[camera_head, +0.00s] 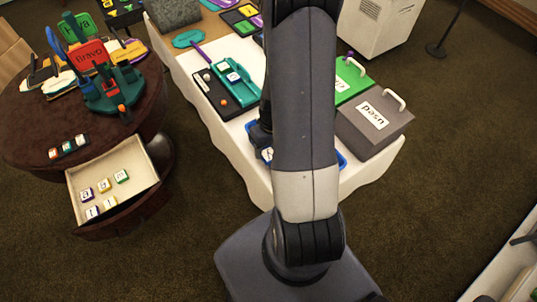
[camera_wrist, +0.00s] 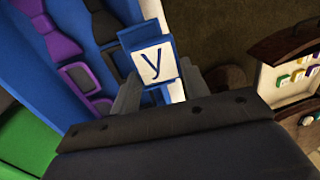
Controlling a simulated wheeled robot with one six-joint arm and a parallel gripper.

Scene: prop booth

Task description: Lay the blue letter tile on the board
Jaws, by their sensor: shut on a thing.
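A white tile with a dark letter y and blue sides (camera_wrist: 153,61) sits between the fingers of my gripper (camera_wrist: 158,75) in the wrist view. My gripper is shut on it, above a blue tray (camera_wrist: 40,75) at the near end of the white-covered table. In the head view my arm hides most of the gripper; a small white tile face (camera_head: 267,154) shows at its left edge. A short dark rack with several letter tiles (camera_head: 68,147) lies on the round table. I cannot tell which thing is the board.
An open cream drawer (camera_head: 108,174) of the round table (camera_head: 35,125) holds several letter tiles. On the white-covered table (camera_head: 235,150) stand a dark box (camera_head: 395,128), a green box (camera_head: 350,80) and a teal tray (camera_head: 235,82). Carpet lies between the tables.

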